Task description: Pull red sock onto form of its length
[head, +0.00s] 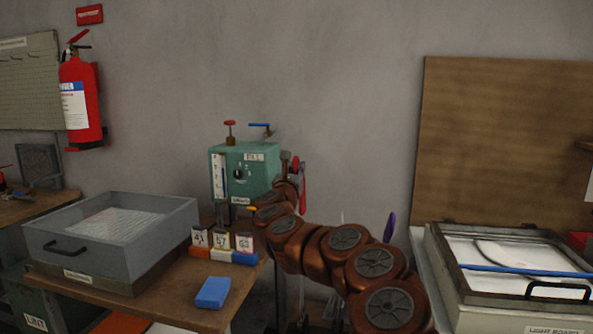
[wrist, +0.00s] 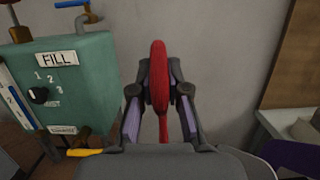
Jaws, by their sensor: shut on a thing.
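The red sock (wrist: 159,80) stands upright in the middle of the wrist view, broad at the top and narrow below. My gripper (wrist: 160,92) has a finger on each side of it and is shut on it. In the head view the red sock (head: 302,195) shows as a thin red strip beside my gripper (head: 294,168), just right of the green box. My arm hides much of the area below. I cannot make out a form inside or under the sock.
A green box (head: 240,172) marked FILL stands close on the left, with valve handles on top. Small numbered cards (head: 221,242) and a blue block (head: 213,292) lie before it. A purple upright piece (head: 390,227) and a light board (head: 520,318) are at right.

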